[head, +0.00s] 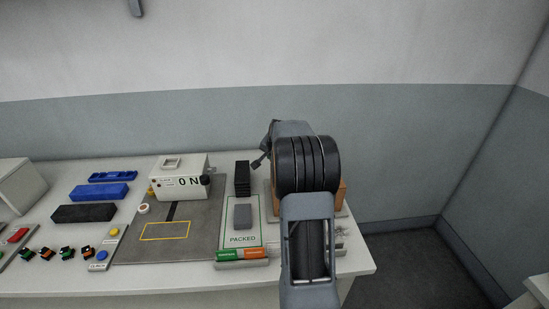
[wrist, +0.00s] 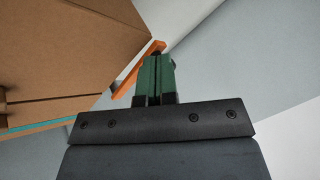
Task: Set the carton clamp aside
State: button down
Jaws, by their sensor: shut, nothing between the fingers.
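The brown carton (head: 342,194) stands at the right end of the table, mostly hidden behind my arm in the head view. In the wrist view the carton (wrist: 70,45) fills the upper left. My gripper (wrist: 157,66), with green fingers, is shut and empty beside the carton. A slim orange bar (wrist: 140,66) lies at the carton's edge, just left of and behind the fingertips; it may be part of the carton clamp, but I cannot tell for sure. Whether the fingers touch it is unclear. The fingers are not clearly visible in the head view.
A mat marked PACKED (head: 243,239) lies left of my arm, with a grey block (head: 243,215) on it. Black stacked pieces (head: 242,178) stand behind.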

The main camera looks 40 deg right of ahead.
jog(key=shift+w+d+f, duration=0.1)
jog(key=shift+w+d, duration=0.15)
jog(key=shift+w, duration=0.65)
jog(key=shift+s+a+b, duration=0.15)
jog(key=shift+s+b, duration=0.1)
jog(key=shift+b, duration=0.05)
jog(key=s+a+r+b, duration=0.1)
jog(key=s+a+r, duration=0.2)
jog(key=a+r, duration=0.5)
jog(key=shift+s+r+b, duration=0.2)
jog(key=shift+r+b, duration=0.15)
jog(key=shift+r, duration=0.35)
jog(key=shift+d, duration=0.1)
